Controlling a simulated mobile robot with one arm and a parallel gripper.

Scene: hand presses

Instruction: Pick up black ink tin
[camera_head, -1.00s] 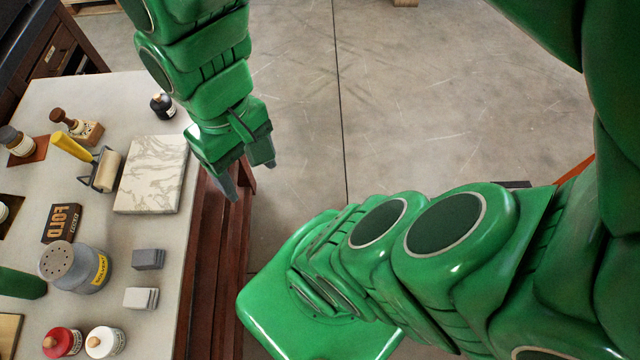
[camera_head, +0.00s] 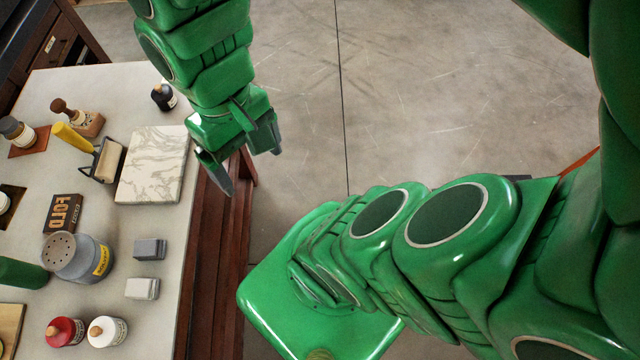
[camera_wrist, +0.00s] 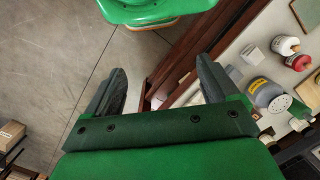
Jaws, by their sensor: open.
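A small black tin (camera_head: 163,96) with a pale label, which looks like the black ink tin, stands at the far right corner of the table in the head view. My gripper (camera_head: 246,166) hangs past the table's right edge, to the right of and nearer than the tin, apart from it. Its jaws are spread and empty. In the wrist view my gripper (camera_wrist: 162,72) is open over the floor and the table's edge. I cannot make out the black tin in the wrist view.
The table (camera_head: 100,85) also holds a marble slab (camera_head: 153,165), a yellow-handled roller (camera_head: 106,160), a grey shaker can (camera_head: 72,257), two grey blocks, a red tin (camera_head: 64,331) and a white tin (camera_head: 107,331). Concrete floor (camera_head: 430,90) lies clear to the right.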

